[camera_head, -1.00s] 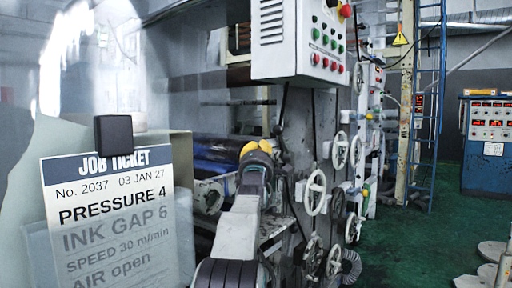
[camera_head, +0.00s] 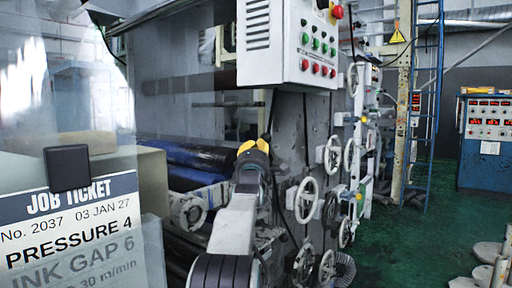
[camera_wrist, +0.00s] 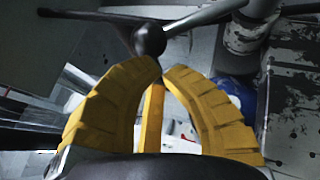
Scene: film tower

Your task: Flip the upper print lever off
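My gripper (camera_head: 253,147) is in front of the printing machine in the head view, its yellow fingers pointing towards the rollers. In the wrist view my gripper (camera_wrist: 162,68) has its two yellow fingertips almost together, with nothing seen held between them. A black ball knob (camera_wrist: 149,40) on a dark rod is just beyond the tips; whether they touch it I cannot tell. A narrow yellow bar (camera_wrist: 152,118) shows between the fingers. I cannot tell whether the knob belongs to the upper print lever, and no lever is clear in the head view.
A grey control box (camera_head: 285,45) with red and green buttons hangs above right of my gripper. Several white handwheels (camera_head: 306,200) are on the machine's side. A job ticket (camera_head: 70,230) fills the lower left. Green floor (camera_head: 410,240) is open at the right.

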